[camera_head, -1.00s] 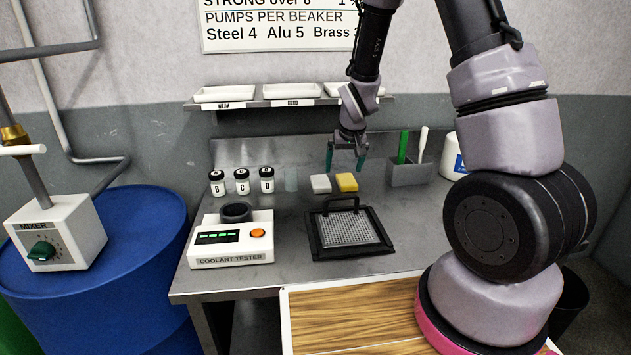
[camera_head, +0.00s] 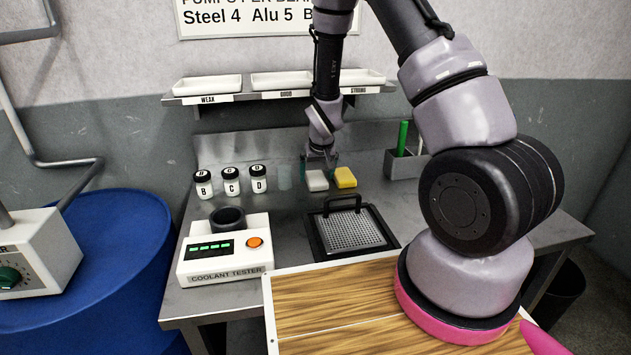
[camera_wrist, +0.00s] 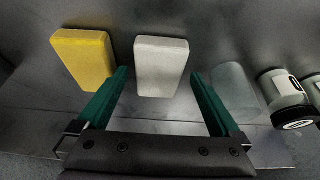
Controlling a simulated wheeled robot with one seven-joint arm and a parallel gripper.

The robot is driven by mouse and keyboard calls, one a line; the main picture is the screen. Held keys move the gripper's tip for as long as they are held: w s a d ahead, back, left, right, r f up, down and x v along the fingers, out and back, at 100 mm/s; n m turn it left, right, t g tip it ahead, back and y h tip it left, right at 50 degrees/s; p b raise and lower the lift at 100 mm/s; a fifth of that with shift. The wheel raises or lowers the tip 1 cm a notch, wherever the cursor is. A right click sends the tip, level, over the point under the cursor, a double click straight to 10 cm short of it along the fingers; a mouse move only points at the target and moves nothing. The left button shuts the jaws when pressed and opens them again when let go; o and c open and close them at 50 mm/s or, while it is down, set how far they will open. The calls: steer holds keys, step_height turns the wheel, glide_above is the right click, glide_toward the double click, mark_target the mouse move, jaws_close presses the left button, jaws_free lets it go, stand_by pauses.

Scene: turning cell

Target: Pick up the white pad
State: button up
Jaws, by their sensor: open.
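The white pad (camera_head: 316,181) lies flat on the steel bench, just left of the yellow pad (camera_head: 345,177) in the head view. In the wrist view, the white pad (camera_wrist: 161,66) lies ahead of and between the two green fingers, apart from both. My gripper (camera_wrist: 160,88) is open and empty, pointing down over the white pad. In the head view my gripper (camera_head: 319,165) is just above and behind the pad. The yellow pad (camera_wrist: 84,58) is outside the fingers, close to the left finger in the wrist view.
A clear beaker (camera_wrist: 234,86) stands outside the right finger in the wrist view. White jars (camera_head: 231,181) labelled B, C and D stand left of the pads. A black-framed mesh tray (camera_head: 318,246) and the coolant tester (camera_head: 228,262) are in front. A grey holder (camera_head: 404,166) stands to the right.

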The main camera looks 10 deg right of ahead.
steer(key=shift+w+f, duration=0.3)
steer(key=shift+f, duration=0.35)
steer(key=c, duration=1.4)
steer(key=shift+o, duration=0.2)
steer(key=shift+r, duration=0.45)
steer(key=shift+s+r, duration=0.15)
steer(key=shift+s, duration=0.2)
steer(key=s, duration=0.7)
steer(key=shift+s+r, duration=0.15)
steer(key=shift+s, duration=0.2)
step_height(320, 180, up, 14)
steer(key=shift+w+f, duration=0.15)
steer(key=shift+f, duration=0.1)
